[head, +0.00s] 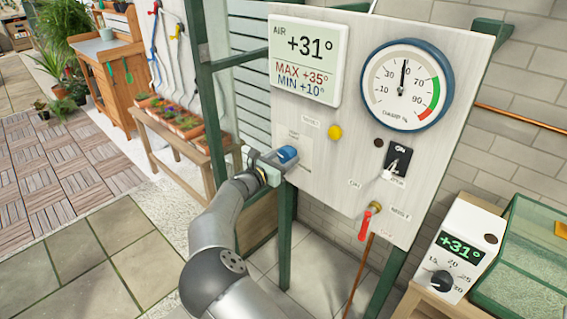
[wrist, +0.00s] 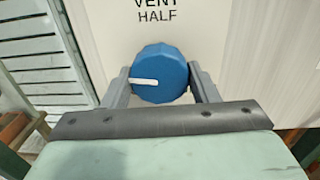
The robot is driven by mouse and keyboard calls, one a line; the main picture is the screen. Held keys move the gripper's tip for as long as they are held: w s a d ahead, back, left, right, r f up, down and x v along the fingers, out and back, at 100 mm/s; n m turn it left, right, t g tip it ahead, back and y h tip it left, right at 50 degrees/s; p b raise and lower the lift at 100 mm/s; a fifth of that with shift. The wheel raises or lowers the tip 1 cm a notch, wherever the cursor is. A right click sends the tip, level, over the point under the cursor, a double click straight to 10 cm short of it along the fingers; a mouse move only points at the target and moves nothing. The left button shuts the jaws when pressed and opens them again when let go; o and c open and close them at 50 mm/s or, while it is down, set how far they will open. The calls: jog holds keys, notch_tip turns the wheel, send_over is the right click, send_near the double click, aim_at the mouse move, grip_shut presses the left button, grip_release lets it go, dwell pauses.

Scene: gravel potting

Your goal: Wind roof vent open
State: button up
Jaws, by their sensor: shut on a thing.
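A blue knob (wrist: 165,75) is on the white panel (wrist: 215,28) under a label that reads "VENT HALF". A white pointer mark (wrist: 143,81) on the knob points left. In the head view the knob (head: 288,154) sits at the panel's left side, partly hidden by my gripper (head: 275,162). In the wrist view my gripper (wrist: 160,88) has its two fingers on either side of the knob, shut on it. The slatted louvre (head: 249,75) is behind the panel at left; I cannot tell if it is the roof vent.
The panel carries an air display (head: 308,50) at +31°, a round gauge (head: 405,85), a yellow button (head: 334,132), a switch (head: 397,160) and a red-handled valve (head: 370,220). A thermostat box (head: 461,248) stands at right. A bench with pots (head: 180,125) is at left.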

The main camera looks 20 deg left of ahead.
jog(key=m+b, duration=0.2)
jog(key=b, duration=0.1)
jog(key=m+b, duration=0.2)
jog(key=b, duration=0.1)
jog(key=shift+f+b, duration=0.3)
jog(key=shift+f, duration=0.1)
jog(key=m+b, duration=0.5)
jog(key=b, duration=0.2)
jog(key=m+b, duration=0.4)
jog(key=b, duration=0.1)
jog(key=shift+h, duration=0.4)
jog(key=m+b, duration=0.4)
jog(key=b, duration=0.1)
jog(key=shift+m, duration=0.4)
jog(key=m+b, duration=0.3)
jog(key=shift+r+m+b, duration=0.1)
jog(key=shift+m+b, duration=0.2)
jog(key=shift+b, duration=0.05)
jog(key=m+b, duration=0.2)
jog(key=m, duration=0.2)
jog(key=shift+a+m+h+b, duration=0.1)
jog(key=shift+m+h+b, duration=0.25)
jog(key=shift+m+h, duration=0.05)
jog(key=m+b, duration=0.1)
jog(key=m, duration=0.3)
jog(key=shift+r+m+g, duration=0.15)
jog(key=shift+m+g, duration=0.15)
jog(key=shift+r+m+b, duration=0.1)
jog(key=shift+m+b, duration=0.4)
jog(key=shift+m, duration=1.8)
